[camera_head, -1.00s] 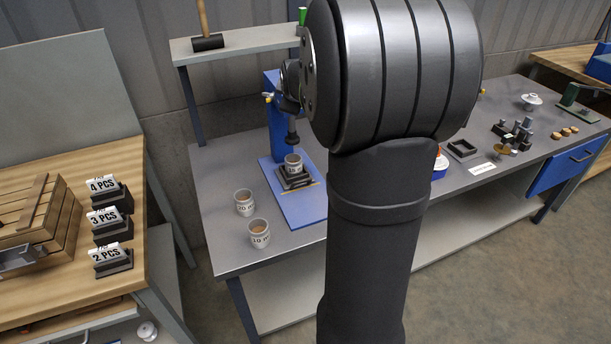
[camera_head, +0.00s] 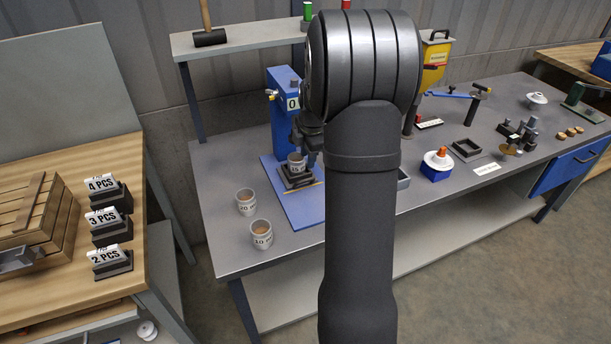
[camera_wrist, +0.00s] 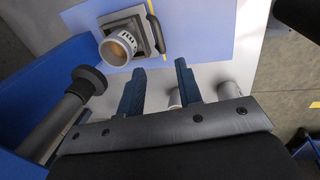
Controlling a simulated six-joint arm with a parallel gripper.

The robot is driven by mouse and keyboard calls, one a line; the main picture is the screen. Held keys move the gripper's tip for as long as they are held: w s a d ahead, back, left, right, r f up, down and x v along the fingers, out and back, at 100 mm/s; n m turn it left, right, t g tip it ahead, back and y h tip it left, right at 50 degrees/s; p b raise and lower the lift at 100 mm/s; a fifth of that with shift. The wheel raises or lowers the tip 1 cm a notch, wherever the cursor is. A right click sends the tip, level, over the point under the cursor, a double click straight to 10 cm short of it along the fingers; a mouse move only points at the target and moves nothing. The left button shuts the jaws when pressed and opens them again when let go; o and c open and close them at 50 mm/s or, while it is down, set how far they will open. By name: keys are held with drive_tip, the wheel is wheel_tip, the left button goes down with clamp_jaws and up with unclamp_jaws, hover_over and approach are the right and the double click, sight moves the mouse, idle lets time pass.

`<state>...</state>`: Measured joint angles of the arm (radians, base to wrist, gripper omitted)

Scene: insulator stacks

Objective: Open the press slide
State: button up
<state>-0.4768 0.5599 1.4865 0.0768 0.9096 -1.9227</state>
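The blue press (camera_head: 284,112) stands on the left part of the grey bench, with a "0" display on its column. A labelled cup (camera_head: 297,161) sits upright in a dark square fixture (camera_head: 296,181) on the press's blue base plate (camera_head: 303,211). In the wrist view the cup (camera_wrist: 119,47) and fixture (camera_wrist: 150,32) lie beyond my fingers. A dark round-ended press rod (camera_wrist: 88,78) is at left. My gripper (camera_wrist: 159,66) is open, its two blue-grey fingers apart and not touching the cup. In the head view my gripper is mostly hidden beside the press.
Two more cups, (camera_head: 246,202) and (camera_head: 261,235), stand left of the base plate. A shelf (camera_head: 240,40) with a mallet (camera_head: 210,38) runs behind.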

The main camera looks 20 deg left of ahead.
sight(305, 180)
drive_tip(key=f, duration=0.3)
drive_tip(key=w+a+f, duration=0.1)
drive_tip(key=f, duration=0.5)
drive_tip(key=shift+w+a+f, duration=0.15)
drive_tip(key=shift+w+f, duration=0.05)
drive_tip(key=shift+f, duration=0.1)
clamp_jaws()
